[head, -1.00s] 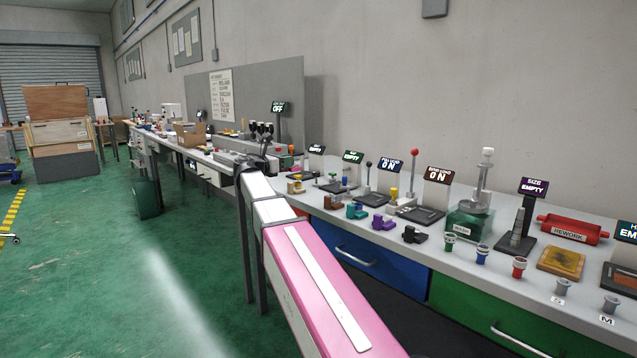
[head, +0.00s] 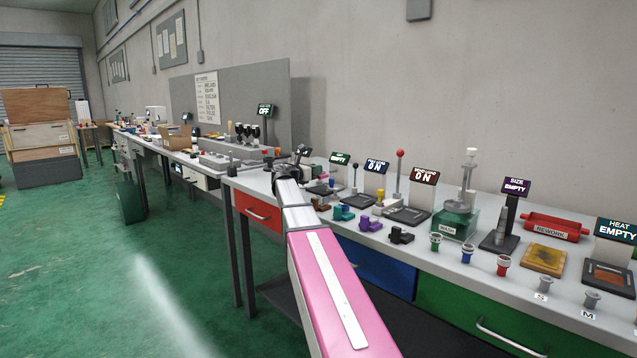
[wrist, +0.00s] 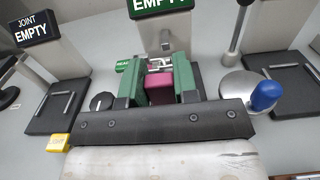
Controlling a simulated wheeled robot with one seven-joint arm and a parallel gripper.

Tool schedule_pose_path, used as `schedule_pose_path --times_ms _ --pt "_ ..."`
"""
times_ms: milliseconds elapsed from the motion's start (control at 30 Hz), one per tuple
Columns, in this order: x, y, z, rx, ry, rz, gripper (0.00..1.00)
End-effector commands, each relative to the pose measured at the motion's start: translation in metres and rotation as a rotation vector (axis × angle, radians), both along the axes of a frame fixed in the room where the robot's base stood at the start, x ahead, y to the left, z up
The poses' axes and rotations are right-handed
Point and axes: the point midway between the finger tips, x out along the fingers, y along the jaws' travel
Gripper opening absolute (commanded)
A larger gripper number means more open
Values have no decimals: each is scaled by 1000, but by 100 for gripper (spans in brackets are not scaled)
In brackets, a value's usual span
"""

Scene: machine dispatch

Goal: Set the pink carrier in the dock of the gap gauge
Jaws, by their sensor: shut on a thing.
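The pink carrier (wrist: 158,90) is in my gripper (wrist: 157,82), between its two green fingers, in the wrist view. The gap gauge is just beyond it, with a green sign reading EMPTY (wrist: 163,5), a grey post and silver metal parts behind the carrier. The fingers and carrier hide most of the gauge's dock, and I cannot tell whether the carrier touches it. In the head view my gripper (head: 292,171) is over the back left of the near bench, left of the green EMPTY sign (head: 340,158). The carrier cannot be made out there.
The joint station's sign (wrist: 33,28) reads EMPTY, left of the gauge. A blue knob (wrist: 265,95) on a round pale base stands close on the right. Several coloured parts, including a purple one (head: 370,224), lie along the bench front. A red rework tray (head: 556,226) is farther right.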

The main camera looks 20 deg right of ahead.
Motion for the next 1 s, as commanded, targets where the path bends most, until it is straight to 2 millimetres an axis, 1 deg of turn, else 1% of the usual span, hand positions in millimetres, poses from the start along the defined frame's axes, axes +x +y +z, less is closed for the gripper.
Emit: schedule_pose_path --times_ms 33,200,333,533,600,967,1000 --pt "2 -8 -4 -1 1 -1 0" --pt "4 -17 -11 -1 1 0 0" --pt "4 -18 -19 0 1 0 0" --pt "4 -18 -45 -1 2 0 0" --pt "4 -18 -51 -1 1 0 0" --pt "4 -18 -53 -1 1 0 0" --pt "4 -18 -54 0 0 0 34"
